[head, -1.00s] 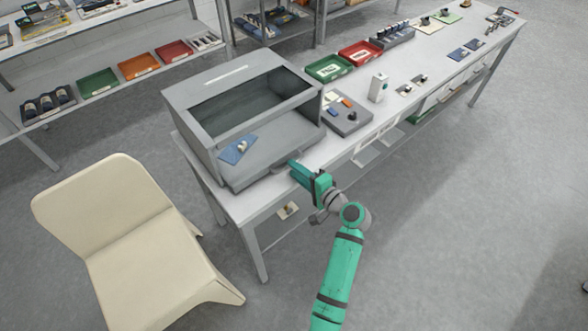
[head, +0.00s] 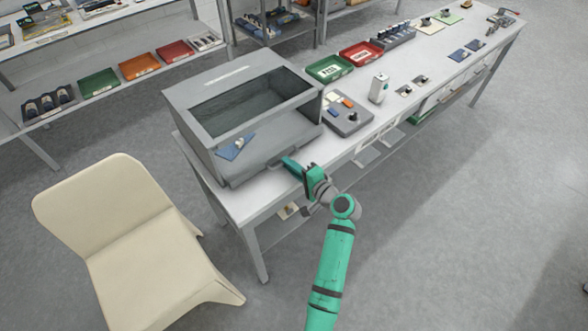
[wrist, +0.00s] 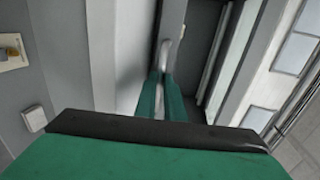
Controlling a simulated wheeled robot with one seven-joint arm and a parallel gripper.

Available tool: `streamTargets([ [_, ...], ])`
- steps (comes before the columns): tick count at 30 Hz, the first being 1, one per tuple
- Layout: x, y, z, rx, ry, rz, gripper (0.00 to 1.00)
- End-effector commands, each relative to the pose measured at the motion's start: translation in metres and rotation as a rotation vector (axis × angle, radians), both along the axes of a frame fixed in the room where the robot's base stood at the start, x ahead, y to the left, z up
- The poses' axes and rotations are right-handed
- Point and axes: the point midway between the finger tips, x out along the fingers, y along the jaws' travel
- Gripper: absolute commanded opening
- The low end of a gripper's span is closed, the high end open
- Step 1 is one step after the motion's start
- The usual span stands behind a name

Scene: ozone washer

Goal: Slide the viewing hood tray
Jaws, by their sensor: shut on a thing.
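The grey viewing hood (head: 190,100) stands on the near left end of the long white bench, with a dark window in its top. Its grey tray (head: 262,157) shows in the open front, its front edge near the hood's lower lip. A blue piece with a small pale part (head: 235,148) lies on the tray. My green gripper (head: 287,162) is at the tray's front edge, right of its middle. In the wrist view, the fingers (wrist: 162,95) are closed together on a thin pale handle (wrist: 164,55). The fingers hide part of the handle.
A cream chair (head: 125,225) stands in front at the left. Floor right of my arm is clear.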

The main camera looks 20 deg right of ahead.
Motion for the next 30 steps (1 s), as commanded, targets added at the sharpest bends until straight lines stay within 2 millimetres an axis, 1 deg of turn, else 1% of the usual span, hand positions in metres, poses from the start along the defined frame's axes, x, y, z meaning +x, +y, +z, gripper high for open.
streamTargets([
  [1,0.01,0.004,0.001,-0.001,0.0,0.002,0.0],
  [4,0.021,0.007,0.001,0.0,-0.001,-0.001,0.0],
  [11,0.022,0.008,0.001,-0.001,-0.001,-0.001,0.0],
  [12,0.022,0.008,0.001,-0.001,-0.001,-0.001,0.12],
  [14,0.022,0.008,0.001,-0.001,-0.001,-0.001,0.26],
  [15,0.022,0.008,0.001,-0.001,-0.001,-0.001,0.28],
  [25,0.019,0.007,0.001,-0.001,-0.001,0.0,0.28],
  [28,0.01,0.004,0.002,0.0,0.0,0.0,0.28],
  [30,0.0,0.0,0.005,-0.001,0.0,-0.002,0.28],
])
